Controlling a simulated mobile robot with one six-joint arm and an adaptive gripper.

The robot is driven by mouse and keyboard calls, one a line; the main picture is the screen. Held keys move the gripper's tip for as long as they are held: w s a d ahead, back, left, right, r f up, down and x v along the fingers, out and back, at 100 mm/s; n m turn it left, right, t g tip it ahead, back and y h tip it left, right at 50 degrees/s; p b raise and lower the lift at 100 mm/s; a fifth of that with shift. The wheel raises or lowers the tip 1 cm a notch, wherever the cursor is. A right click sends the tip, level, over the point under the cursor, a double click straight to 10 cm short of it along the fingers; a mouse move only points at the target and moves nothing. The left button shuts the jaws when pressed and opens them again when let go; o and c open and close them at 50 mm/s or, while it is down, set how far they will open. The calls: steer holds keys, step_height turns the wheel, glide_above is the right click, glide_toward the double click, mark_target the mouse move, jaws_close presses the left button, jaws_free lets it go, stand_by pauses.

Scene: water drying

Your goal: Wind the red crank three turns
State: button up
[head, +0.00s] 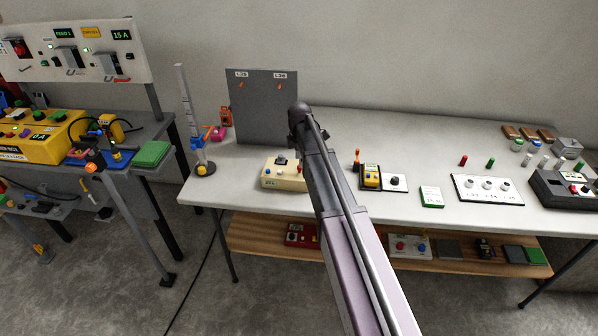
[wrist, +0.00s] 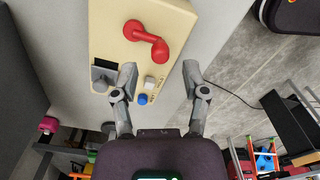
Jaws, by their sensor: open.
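The red crank (wrist: 147,38) is on the face of a cream box (wrist: 110,20) in the wrist view. Its round hub is at the left and its arm runs right to a knob at the lower right. My gripper (wrist: 159,74) is open and empty, its two fingers apart just below the crank in the picture; they do not appear to touch it. The left finger overlaps the box face, while the right finger is beside the box edge. In the head view the cream box (head: 282,174) stands on the white table, partly behind my arm; the crank is hidden there.
A grey lever (wrist: 102,74), a white button (wrist: 149,82) and a blue button (wrist: 142,98) share the box face near my left finger. On the table, a yellow device (head: 370,177) stands right of the box and a grey panel (head: 262,110) behind it.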

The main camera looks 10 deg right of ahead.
steer(key=shift+f+b, duration=1.45)
steer(key=shift+f, duration=0.35)
jaws_close()
